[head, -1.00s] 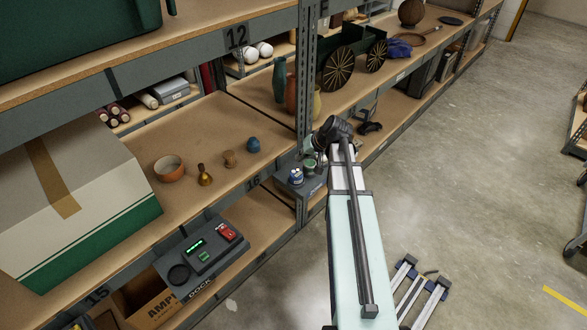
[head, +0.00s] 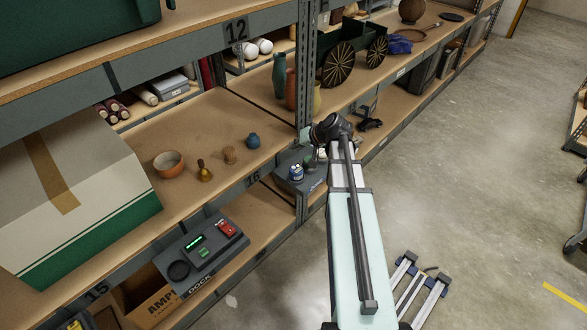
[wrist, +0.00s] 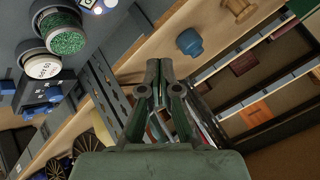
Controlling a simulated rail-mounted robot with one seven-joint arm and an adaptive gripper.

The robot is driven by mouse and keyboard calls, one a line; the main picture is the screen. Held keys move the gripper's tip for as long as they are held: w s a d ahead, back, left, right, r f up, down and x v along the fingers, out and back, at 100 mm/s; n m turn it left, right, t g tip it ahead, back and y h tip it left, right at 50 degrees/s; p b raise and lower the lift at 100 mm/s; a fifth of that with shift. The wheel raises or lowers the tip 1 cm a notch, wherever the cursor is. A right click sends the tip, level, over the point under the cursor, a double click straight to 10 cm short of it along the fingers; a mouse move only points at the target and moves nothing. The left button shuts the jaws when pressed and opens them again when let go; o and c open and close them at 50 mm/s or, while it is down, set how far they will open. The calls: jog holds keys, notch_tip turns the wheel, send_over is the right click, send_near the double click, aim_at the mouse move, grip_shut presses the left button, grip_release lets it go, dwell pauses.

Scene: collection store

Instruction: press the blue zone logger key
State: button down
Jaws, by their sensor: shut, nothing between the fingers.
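A grey unit (head: 287,184) stands at the shelf front just left of my arm, with a small blue-and-white item (head: 296,173) on it. In the wrist view a grey surface (wrist: 105,38) at upper left carries a green-filled round container (wrist: 65,40), a white-lidded one (wrist: 43,67) and a small bright blue patch (wrist: 89,3) at the top edge. I cannot tell for sure which blue part is the logger key. My gripper (wrist: 159,66) is shut and empty, right of these items and apart from them in the picture. In the head view my arm partly hides the unit.
A blue pot (head: 253,141), a wooden piece (head: 229,155), a bell (head: 204,172) and a bowl (head: 168,164) stand on the shelf to the left. A dock panel (head: 201,257) with a red switch sits lower. A shelf upright (head: 303,85) rises behind my wrist.

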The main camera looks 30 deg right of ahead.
aim_at(295, 168)
jog(key=shift+f+b, duration=2)
jog(key=shift+f, duration=1.8)
jog(key=shift+f+b, duration=0.4)
jog(key=shift+f+b, duration=0.35)
jog(key=shift+f, duration=0.05)
jog(key=shift+r, duration=0.15)
jog(key=shift+r+p, duration=0.4)
jog(key=shift+r, duration=0.3)
jog(key=shift+r, duration=0.1)
jog(key=shift+r+p, duration=1.3)
jog(key=shift+r, duration=1.1)
